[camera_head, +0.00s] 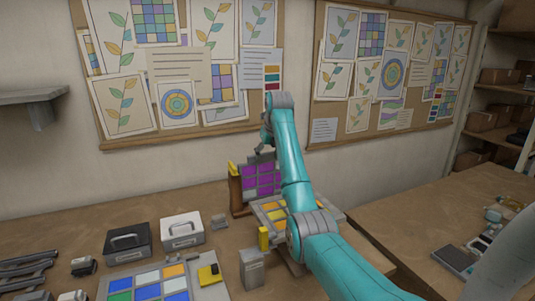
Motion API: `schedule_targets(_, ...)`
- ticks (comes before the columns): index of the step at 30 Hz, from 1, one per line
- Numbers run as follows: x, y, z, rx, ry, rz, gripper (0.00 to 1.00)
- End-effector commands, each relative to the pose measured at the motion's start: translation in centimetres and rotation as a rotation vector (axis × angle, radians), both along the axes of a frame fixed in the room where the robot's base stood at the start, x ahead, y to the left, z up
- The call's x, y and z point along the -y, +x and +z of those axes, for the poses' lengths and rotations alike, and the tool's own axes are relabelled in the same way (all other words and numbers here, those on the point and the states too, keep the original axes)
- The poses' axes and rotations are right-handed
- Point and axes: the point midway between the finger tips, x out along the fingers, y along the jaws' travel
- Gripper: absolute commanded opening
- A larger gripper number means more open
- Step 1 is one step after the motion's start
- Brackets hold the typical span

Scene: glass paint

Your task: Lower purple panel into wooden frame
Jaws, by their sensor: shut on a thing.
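The purple panel (265,182) stands upright at the back of the bench, a grid of purple panes with grey strips. My gripper (261,158) is at its top edge and shut on it; the fingers are small and partly unclear. The wooden frame (236,190) shows as a brown upright at the panel's left side. My teal arm hides the panel's right side and the rest of the frame. I cannot tell how deep the panel sits in the frame.
A grey rack with yellow-orange panes (270,212) stands just in front. A black case (128,240), a white case (182,231) and a tray of coloured panes (118,284) lie to the left. A grey box (252,268) stands near the front. Pinboards cover the wall behind.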

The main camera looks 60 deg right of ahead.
Motion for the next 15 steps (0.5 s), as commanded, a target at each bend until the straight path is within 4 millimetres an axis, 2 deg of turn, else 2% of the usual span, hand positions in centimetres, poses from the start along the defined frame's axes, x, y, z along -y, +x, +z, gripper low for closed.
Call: schedule_targets(15, 0.0, 0.0, -1.5, 0.003, -0.003, 0.000, 0.26)
